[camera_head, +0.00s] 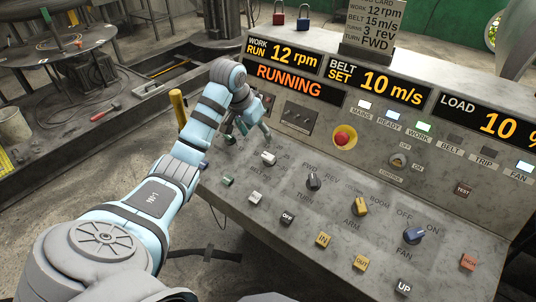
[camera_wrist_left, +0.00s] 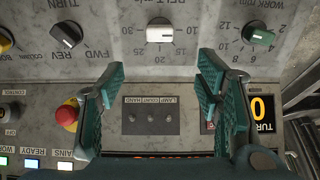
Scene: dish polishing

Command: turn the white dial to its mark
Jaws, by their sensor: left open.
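The white dial (camera_head: 268,158) sits on the sloping console top, just below my left gripper (camera_head: 247,136) in the head view. In the left wrist view the white dial (camera_wrist_left: 160,31) shows upside down at the top centre, with a belt scale of numbers around it. My left gripper (camera_wrist_left: 161,62) is open there, its teal fingers spread to either side below the dial, with nothing between them. I cannot tell exactly where the dial points. The belt display (camera_head: 377,82) reads 10 m/s; the card (camera_head: 373,25) gives belt 15 m/s. My right gripper is not in view.
A green dial (camera_wrist_left: 258,35) and a black turn dial (camera_wrist_left: 67,36) flank the white one. A red emergency button (camera_head: 342,138) and small toggle switches (camera_head: 297,117) stand on the upright panel. Several square buttons, such as the off button (camera_head: 287,217), line the console's front.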

